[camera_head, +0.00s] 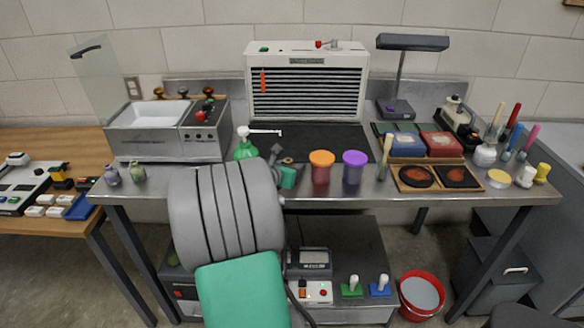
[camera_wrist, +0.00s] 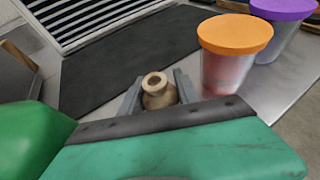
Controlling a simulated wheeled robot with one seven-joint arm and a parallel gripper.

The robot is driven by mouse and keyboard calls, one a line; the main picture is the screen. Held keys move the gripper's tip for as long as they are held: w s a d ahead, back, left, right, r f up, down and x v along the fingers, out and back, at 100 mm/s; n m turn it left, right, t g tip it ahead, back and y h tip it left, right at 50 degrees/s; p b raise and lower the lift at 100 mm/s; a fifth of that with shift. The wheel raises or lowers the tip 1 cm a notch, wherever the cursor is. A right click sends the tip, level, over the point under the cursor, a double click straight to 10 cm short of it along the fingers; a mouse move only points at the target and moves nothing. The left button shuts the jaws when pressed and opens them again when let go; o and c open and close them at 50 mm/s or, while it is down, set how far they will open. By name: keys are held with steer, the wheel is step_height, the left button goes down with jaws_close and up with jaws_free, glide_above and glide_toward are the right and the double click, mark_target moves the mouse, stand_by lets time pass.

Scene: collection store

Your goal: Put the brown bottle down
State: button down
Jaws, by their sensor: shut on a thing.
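The brown bottle (camera_wrist: 158,95) is small and tan, with a round open mouth facing the wrist camera. My gripper (camera_wrist: 159,88) has one grey finger on each side of it and is shut on it. The bottle's lower part is hidden behind the gripper's dark edge. In the head view my gripper (camera_head: 281,158) is over the front part of the steel bench (camera_head: 335,190), left of the orange-lidded jar (camera_head: 321,168). My arm hides much of this area, and I cannot tell whether the bottle's base touches the bench.
A purple-lidded jar (camera_head: 354,169) stands right of the orange one. A green wash bottle (camera_head: 245,150) is close on the left. A dark mat (camera_head: 325,138) lies behind, before the slatted unit (camera_head: 306,85). Two small bottles (camera_head: 125,174) stand at the left front.

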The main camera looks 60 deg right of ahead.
steer(key=shift+f, duration=0.15)
steer(key=c, duration=0.9)
jaws_free()
